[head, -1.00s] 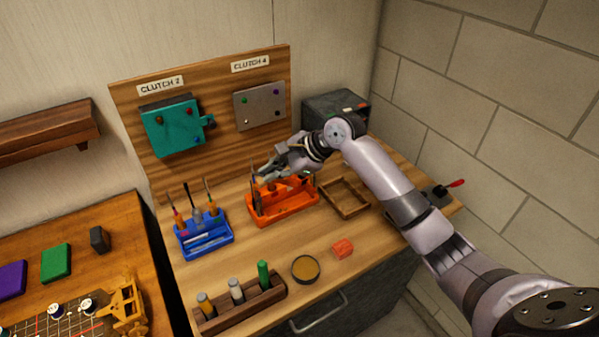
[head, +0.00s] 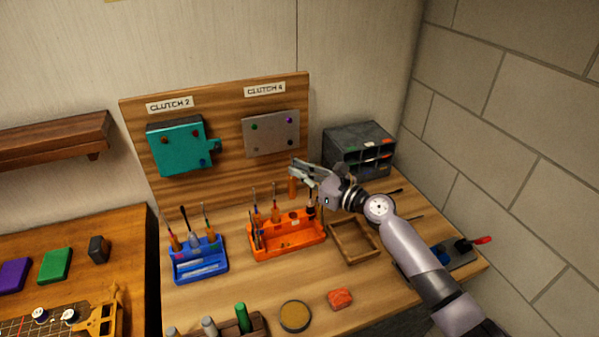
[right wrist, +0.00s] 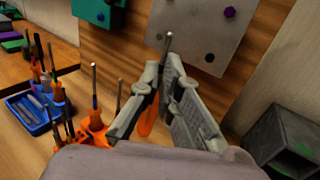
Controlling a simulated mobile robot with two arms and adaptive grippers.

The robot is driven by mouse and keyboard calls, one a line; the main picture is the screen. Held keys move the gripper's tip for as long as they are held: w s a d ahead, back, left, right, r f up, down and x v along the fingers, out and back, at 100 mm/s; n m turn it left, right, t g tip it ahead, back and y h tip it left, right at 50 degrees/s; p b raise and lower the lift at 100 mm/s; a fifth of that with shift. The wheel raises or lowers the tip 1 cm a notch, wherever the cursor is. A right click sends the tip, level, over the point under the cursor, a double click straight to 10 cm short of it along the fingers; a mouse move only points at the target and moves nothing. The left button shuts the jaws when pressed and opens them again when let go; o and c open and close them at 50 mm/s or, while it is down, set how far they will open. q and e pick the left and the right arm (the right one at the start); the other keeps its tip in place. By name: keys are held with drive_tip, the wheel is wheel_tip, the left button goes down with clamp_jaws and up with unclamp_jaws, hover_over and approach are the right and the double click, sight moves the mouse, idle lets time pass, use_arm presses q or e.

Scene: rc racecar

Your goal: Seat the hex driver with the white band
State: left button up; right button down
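My right gripper (head: 294,170) is shut on an orange-handled driver (head: 292,187), held upright above the back of the orange caddy (head: 287,250). In the right wrist view the driver's shaft (right wrist: 168,45) stands up between the fingers of the gripper (right wrist: 163,82), and its orange handle (right wrist: 148,120) hangs below them. I cannot make out a white band on it. Other drivers stand in the orange caddy, including an orange-handled one (head: 275,214) and a dark-handled one (head: 311,209). A blue caddy (head: 200,267) with several tools stands to the left. My left gripper is out of view.
The board behind carries a teal clutch block (head: 178,150) and a grey plate (head: 271,136). A dark drawer unit (head: 358,145) stands at the back right. An empty wooden tray (head: 352,257), a red block (head: 340,298) and a round tin (head: 295,316) lie nearer on the bench.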

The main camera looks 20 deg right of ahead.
wheel_tip(320, 180, down, 6)
drive_tip(key=b, duration=0.4)
drive_tip(key=shift+d, duration=0.1)
drive_tip(key=shift+r, duration=0.1)
idle(2.2)
drive_tip(key=shift+f+b, duration=1.45)
drive_tip(key=shift+f, duration=0.7)
drive_tip(key=c, duration=1.7)
unclamp_jaws()
drive_tip(key=shift+r, duration=0.1)
